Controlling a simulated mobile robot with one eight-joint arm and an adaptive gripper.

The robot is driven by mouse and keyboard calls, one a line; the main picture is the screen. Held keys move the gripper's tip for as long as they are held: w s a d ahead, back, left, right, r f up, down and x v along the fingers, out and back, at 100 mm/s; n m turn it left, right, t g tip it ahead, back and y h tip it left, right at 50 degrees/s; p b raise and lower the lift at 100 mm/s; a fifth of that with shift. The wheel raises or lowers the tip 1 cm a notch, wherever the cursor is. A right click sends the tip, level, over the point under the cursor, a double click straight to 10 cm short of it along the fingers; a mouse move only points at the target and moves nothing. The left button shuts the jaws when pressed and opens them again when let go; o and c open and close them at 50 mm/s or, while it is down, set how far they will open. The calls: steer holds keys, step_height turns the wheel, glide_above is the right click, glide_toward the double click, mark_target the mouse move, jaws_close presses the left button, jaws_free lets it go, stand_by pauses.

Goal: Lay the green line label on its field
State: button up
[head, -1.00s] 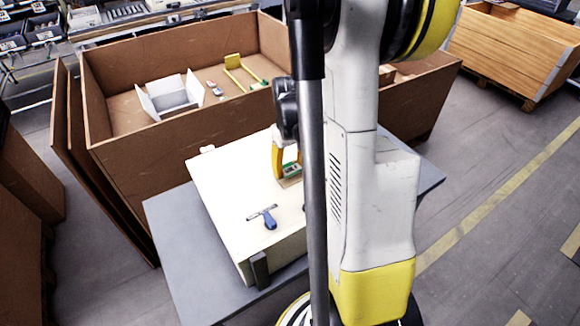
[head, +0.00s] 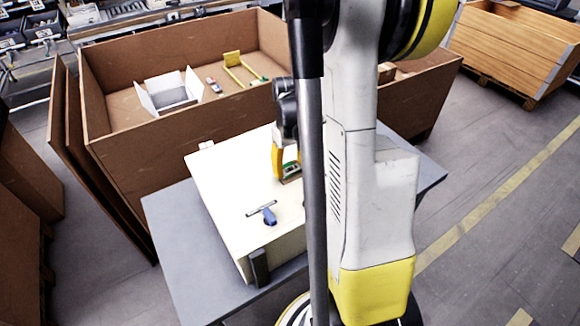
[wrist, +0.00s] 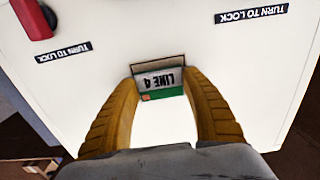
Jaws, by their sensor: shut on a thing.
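The green line label (wrist: 160,82) is a small plate reading "LINE 4", upside down in the wrist view, with a green edge. My gripper (wrist: 160,78) is shut on it, with a yellow finger at each side. In the head view the label (head: 291,172) is at or just over the cream cabinet top (head: 232,185), beside a yellow finger of my gripper (head: 281,163). I cannot tell whether it touches the surface.
A red knob (wrist: 34,18) and "TURN TO LOCK" markings (wrist: 250,15) show in the wrist view. A brown crate (head: 150,150) behind holds a white bin (head: 170,95) and small parts.

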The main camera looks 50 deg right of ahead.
steer(key=shift+f+b, duration=0.35)
stand_by(0.4)
steer(key=o, duration=0.9)
step_height(320, 180, up, 12)
steer(key=shift+r, duration=0.1)
